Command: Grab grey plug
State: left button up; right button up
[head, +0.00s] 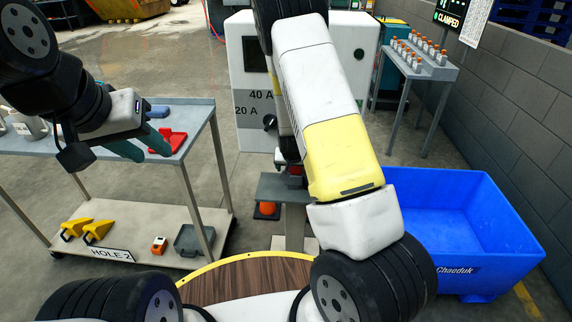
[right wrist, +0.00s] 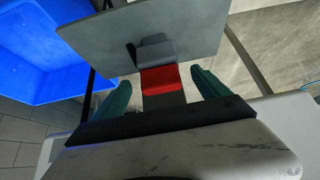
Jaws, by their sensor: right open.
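A grey block-like piece (right wrist: 155,48), which looks like the grey plug, is in the right wrist view beside a red block (right wrist: 160,80) at the edge of a small grey table (right wrist: 200,28). My right gripper (right wrist: 158,84) is open, with its teal fingers on either side of the red block and the grey piece just beyond the fingertips. Contact cannot be told.
The left bench (head: 200,112) holds a red tray (head: 168,142), with yellow pieces (head: 97,230) on its lower shelf. A blue bin (head: 500,265) stands at the right. A white machine (head: 250,85) is behind. A rack (head: 430,68) of small bottles stands at back right.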

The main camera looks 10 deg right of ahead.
aim_at(294, 181)
jog(key=x, duration=0.3)
jog(key=shift+f, duration=0.3)
grip_shut()
